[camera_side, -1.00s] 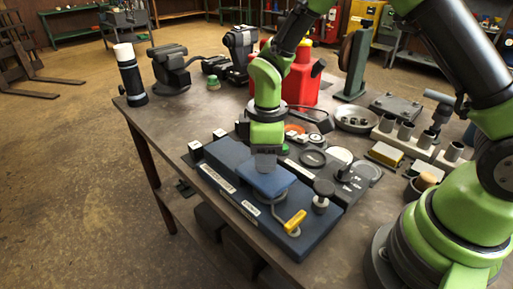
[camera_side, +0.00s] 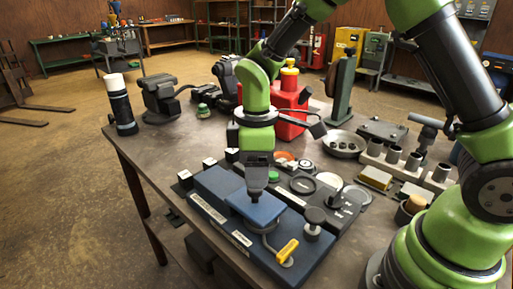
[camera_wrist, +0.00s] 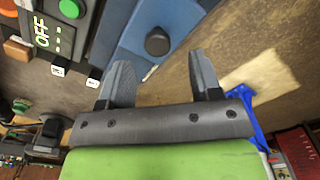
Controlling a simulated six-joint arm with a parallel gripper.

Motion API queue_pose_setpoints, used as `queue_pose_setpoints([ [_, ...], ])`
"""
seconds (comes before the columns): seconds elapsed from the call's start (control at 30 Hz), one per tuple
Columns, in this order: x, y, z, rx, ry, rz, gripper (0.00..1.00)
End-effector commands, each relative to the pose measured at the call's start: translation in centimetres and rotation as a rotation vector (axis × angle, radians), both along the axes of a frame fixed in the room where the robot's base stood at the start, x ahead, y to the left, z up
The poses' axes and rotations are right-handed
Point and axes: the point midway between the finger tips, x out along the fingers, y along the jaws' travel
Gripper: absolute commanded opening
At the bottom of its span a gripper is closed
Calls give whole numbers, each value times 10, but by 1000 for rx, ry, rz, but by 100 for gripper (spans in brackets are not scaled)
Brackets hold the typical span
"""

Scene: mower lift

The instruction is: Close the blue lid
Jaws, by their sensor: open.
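The blue lid (camera_side: 257,207) is a lighter blue plate on the long dark blue box (camera_side: 222,205) near the table's front edge. It looks nearly flat, but I cannot tell whether it is fully down. My gripper (camera_side: 255,190) points down right over the lid's far part; whether it touches the lid is unclear. In the wrist view my gripper (camera_wrist: 160,75) has its two fingers apart with nothing between them. A blue surface with a round black knob (camera_wrist: 157,42) lies beyond the fingers.
A yellow handle (camera_side: 287,251) and a black knob on a post (camera_side: 314,219) stand close to the lid's right. A dark panel with dials (camera_side: 303,184) lies behind. A red can (camera_side: 289,115) stands farther back.

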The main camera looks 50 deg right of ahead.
Motion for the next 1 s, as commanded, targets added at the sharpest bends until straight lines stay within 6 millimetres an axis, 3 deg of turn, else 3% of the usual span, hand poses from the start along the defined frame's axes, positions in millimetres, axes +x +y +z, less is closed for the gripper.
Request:
queue_pose_setpoints([
  [0.1, 1, 0, 25, 1, -6, 0, 58],
  [0.3, 0, 0, 50, 0, -1, 0, 58],
  [0.77, -2, -1, 59, 5, -11, -21, 58],
  [0.87, -11, -5, 77, 28, -52, -96, 58],
  [1.0, -37, -14, 115, 95, -152, -300, 58],
])
